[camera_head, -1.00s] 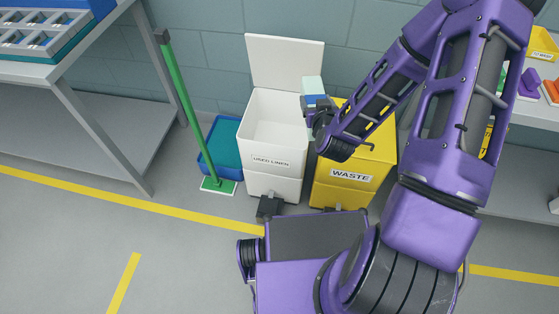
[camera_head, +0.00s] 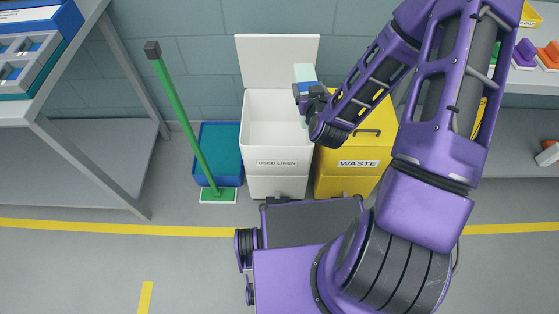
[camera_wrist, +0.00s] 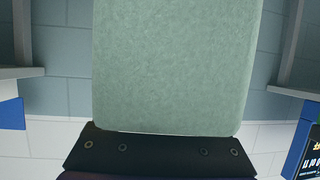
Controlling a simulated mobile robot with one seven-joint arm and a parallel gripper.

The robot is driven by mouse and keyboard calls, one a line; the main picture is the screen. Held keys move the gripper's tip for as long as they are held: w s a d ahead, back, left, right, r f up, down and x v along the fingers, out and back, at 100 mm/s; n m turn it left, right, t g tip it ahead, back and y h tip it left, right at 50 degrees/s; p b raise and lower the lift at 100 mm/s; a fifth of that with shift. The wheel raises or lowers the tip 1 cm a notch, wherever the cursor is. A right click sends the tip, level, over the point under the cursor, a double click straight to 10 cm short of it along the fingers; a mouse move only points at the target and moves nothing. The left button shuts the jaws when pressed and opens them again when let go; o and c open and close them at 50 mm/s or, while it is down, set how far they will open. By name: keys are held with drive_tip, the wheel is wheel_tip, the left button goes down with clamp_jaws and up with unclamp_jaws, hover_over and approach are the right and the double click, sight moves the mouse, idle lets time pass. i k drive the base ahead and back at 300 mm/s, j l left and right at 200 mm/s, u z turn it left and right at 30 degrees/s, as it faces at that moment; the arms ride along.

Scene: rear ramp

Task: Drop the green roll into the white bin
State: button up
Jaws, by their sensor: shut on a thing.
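The green roll (camera_wrist: 175,65) fills the middle of the wrist view, pale green and close to the camera, with a dark gripper part below it. In the head view the roll (camera_head: 304,72) shows as a small pale block at the end of my gripper (camera_head: 308,92), which is shut on it. The white bin (camera_head: 262,163), labelled "USED LINEN", stands on the floor with its lid up and its inside looking empty. My gripper and the roll are at the right side of the bin's opening, seen from above. Their height over the rim is hard to tell.
A yellow bin (camera_head: 343,176) labelled "WASTE" stands right of the white bin, its lid shut. A blue tub (camera_head: 218,140) and a green-handled mop (camera_head: 185,125) are on the left. Grey shelving (camera_head: 95,170) is at far left. My base is in front of the bins.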

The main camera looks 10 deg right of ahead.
sight(285, 144)
drive_tip(key=j+z, duration=0.3)
drive_tip(key=j, duration=0.35)
drive_tip(key=j+z, duration=0.25)
drive_tip(key=j, duration=0.4)
